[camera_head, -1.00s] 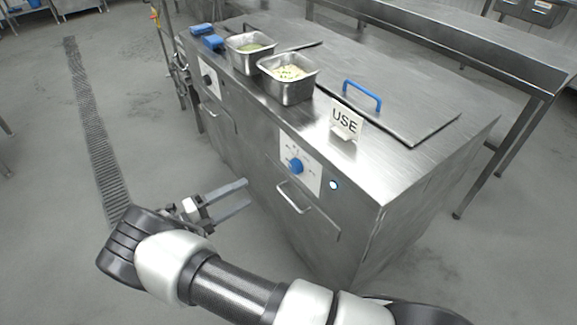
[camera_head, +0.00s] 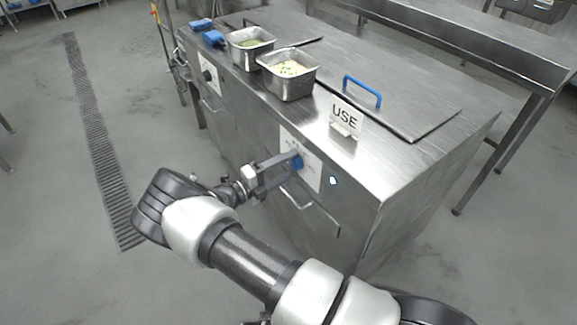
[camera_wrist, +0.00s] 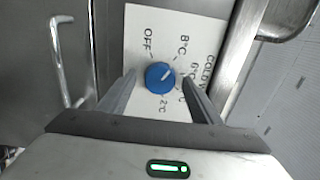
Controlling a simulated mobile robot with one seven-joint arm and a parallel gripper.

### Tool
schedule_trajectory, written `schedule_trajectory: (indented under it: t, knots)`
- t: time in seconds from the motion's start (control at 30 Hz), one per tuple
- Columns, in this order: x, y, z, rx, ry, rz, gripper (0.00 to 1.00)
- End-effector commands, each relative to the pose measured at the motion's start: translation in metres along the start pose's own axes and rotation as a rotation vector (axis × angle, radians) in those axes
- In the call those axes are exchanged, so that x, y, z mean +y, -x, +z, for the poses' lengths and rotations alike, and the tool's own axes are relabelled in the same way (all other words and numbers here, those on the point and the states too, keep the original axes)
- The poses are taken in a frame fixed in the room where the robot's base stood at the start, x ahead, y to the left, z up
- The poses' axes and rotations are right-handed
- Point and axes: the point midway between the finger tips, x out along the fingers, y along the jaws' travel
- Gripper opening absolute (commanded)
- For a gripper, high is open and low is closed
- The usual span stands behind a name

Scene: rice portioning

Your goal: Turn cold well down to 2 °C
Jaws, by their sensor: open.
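The blue dial knob (camera_wrist: 160,77) sits on a white label plate (camera_wrist: 133,20) marked OFF, 8°C, 6°C and 2°C. Its pale pointer line aims to the upper right in the wrist view, roughly towards the 8°C and 6°C marks. The 2°C mark is below the knob there. My gripper (camera_head: 283,166) is open, with one finger on each side of the knob; I cannot tell whether they touch it. In the head view the fingers partly hide the knob (camera_head: 297,160) on the front of the steel counter (camera_head: 364,222).
A door handle (camera_head: 312,212) is below the dial, and a lit round button (camera_head: 333,181) is to its right. Floor at left is clear.

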Motion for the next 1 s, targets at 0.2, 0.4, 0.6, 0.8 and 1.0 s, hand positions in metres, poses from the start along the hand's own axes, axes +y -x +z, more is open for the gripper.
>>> schedule_trajectory:
  t: [0.2,0.4,0.6,0.8,1.0]
  knots:
    - [0.0000,-0.0031,0.0001,-0.001,0.000,0.000,0.59]
    - [0.0000,-0.0028,0.0001,-0.001,0.000,0.000,0.42]
    - [0.0000,-0.0025,0.0001,-0.001,0.000,0.000,0.18]
    - [0.0003,-0.0024,0.0002,-0.001,-0.021,0.001,0.18]
    - [0.0008,-0.0022,0.0005,-0.001,-0.107,0.001,0.18]
